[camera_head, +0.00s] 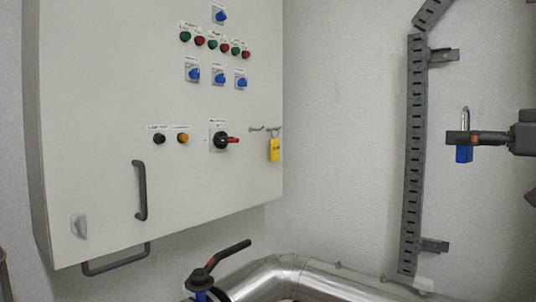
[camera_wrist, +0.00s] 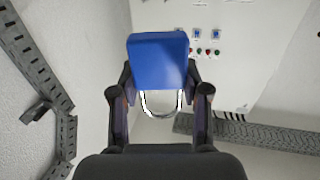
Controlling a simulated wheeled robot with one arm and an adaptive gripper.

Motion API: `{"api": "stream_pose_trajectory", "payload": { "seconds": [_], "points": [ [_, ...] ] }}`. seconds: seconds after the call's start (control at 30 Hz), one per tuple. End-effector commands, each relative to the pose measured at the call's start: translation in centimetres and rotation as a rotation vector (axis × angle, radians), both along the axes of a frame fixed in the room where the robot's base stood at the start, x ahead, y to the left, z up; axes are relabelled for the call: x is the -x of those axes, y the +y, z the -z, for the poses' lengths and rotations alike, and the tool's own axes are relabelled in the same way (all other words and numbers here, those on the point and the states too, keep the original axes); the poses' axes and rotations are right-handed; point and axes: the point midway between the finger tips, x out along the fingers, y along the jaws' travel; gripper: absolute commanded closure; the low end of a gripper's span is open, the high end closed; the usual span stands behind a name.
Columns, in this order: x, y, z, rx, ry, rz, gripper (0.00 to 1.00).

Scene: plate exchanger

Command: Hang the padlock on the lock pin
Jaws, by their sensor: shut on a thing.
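A padlock with a blue body (camera_head: 464,154) is in my gripper (camera_head: 462,138) at the right of the head view, far from the cabinet. Its silver shackle points up and its body hangs below the fingers. In the wrist view, the blue body (camera_wrist: 158,60) is between the two fingers of my gripper (camera_wrist: 160,88), with the shackle (camera_wrist: 160,112) looping towards the palm. Two small pins stick out of the cabinet front, right of the red-handled switch. The left pin (camera_head: 256,129) looks bare. A yellow padlock (camera_head: 274,150) hangs from the right pin (camera_head: 274,129).
The light grey cabinet (camera_head: 100,100) carries a red-handled switch (camera_head: 225,140), knobs, lamps and a door handle (camera_head: 140,190). A slotted cable tray (camera_head: 413,150) runs up the wall between cabinet and gripper. A silver pipe (camera_head: 290,278) and a black-handled valve (camera_head: 228,255) are below.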

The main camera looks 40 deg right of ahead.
Motion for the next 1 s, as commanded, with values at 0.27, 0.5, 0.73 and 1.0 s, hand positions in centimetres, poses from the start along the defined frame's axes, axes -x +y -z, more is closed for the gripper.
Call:
{"api": "stream_pose_trajectory", "payload": {
  "seconds": [0.27,0.5,0.73,1.0],
  "points": [
    [-12.1,-0.5,1.0,-0.019,0.076,-0.055,0.91],
    [-23.4,1.8,1.9,-0.013,0.130,-0.112,0.91],
    [-33.6,6.0,3.3,0.000,0.171,-0.172,0.91],
    [-41.6,11.2,4.6,0.019,0.193,-0.229,0.91]
  ]
}}
